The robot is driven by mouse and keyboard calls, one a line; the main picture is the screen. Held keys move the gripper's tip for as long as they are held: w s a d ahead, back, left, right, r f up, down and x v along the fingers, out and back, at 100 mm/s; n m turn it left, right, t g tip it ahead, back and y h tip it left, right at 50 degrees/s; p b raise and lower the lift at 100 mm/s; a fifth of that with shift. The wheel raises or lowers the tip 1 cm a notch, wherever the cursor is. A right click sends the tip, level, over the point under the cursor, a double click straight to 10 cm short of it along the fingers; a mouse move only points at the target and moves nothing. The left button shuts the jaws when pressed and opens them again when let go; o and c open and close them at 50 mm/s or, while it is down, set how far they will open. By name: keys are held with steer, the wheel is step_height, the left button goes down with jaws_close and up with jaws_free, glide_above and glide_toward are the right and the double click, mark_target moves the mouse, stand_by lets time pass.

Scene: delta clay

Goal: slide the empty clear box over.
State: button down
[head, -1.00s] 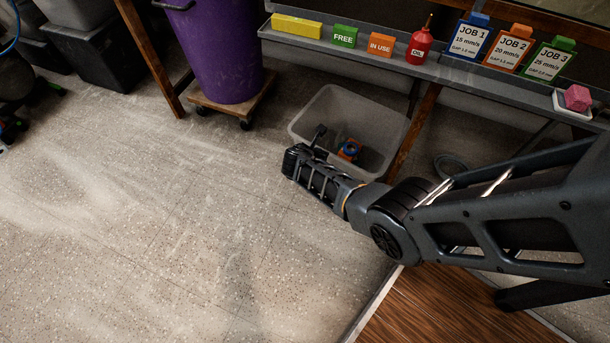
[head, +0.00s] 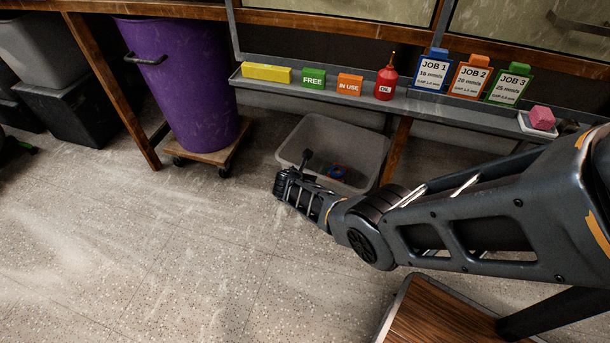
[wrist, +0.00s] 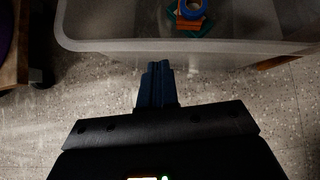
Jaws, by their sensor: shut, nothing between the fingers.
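The clear box (head: 371,150) stands on the floor under the bench. It is not empty: blue, orange and teal items (head: 337,171) lie in it, and they also show in the wrist view (wrist: 190,18). My gripper (head: 281,184) is low at the box's near left side, outside it. In the wrist view my shut, empty fingers (wrist: 157,84) point at the near wall of the box (wrist: 230,46). I cannot tell whether they touch it. My arm hides part of the box's near side in the head view.
A purple bin (head: 190,85) on a wheeled wooden dolly (head: 212,154) stands left of the box. A shelf (head: 330,97) above carries coloured blocks, a red oil bottle (head: 386,82) and job cards. A wooden leg (head: 396,150) is right of the box. Open floor lies at front left.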

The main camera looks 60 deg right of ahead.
steer(key=a+f+p+v, duration=0.1)
steer(key=p+v, duration=0.6)
steer(key=v, duration=0.5)
steer(key=shift+p, duration=0.3)
